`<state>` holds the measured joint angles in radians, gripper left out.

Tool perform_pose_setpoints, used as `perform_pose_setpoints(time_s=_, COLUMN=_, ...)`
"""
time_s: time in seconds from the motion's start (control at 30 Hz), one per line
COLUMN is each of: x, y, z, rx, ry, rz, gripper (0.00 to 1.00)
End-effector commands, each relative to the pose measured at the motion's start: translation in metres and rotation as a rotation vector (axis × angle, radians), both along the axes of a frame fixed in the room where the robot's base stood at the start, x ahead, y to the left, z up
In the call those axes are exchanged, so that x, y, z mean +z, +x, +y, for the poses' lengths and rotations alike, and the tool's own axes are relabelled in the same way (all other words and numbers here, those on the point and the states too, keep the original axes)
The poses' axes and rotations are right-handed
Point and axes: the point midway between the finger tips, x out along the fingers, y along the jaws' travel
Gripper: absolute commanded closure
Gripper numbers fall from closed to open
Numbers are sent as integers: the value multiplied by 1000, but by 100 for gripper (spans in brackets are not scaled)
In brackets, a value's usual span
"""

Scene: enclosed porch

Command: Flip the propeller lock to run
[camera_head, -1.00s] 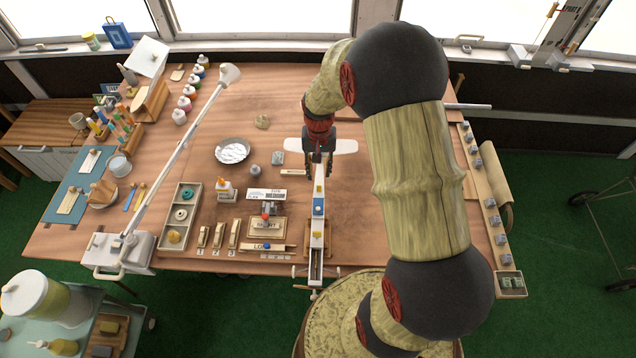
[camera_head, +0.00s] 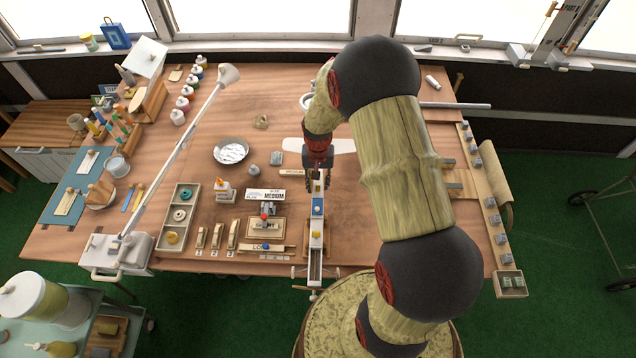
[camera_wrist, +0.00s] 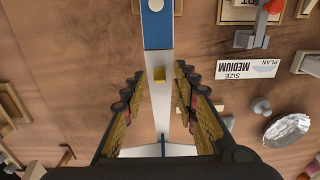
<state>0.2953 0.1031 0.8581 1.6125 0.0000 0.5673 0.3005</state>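A long, narrow white model aircraft (camera_head: 315,252) lies on the table, its wide white tail or wing piece partly behind my gripper. I cannot tell for certain which piece is the propeller lock.
A "MEDIUM" size card (camera_head: 266,195) and a stand with a red knob (camera_head: 265,217) are left of the aircraft. A silver dish (camera_head: 231,151) lies farther back. A white lamp arm (camera_head: 175,153) crosses the table's left side.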

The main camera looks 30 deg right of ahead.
Motion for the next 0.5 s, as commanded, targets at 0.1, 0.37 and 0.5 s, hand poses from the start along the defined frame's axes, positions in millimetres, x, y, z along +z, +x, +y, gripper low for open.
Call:
perform_pose_setpoints(time_s=0.1, x=0, y=0, z=0, rx=0, ry=0, rz=0, gripper=79)
perform_pose_setpoints(time_s=0.37, x=0, y=0, z=0, rx=0, ry=1, rz=1, gripper=94)
perform_pose_setpoints(time_s=0.5, x=0, y=0, z=0, rx=0, ry=1, rz=1, gripper=100)
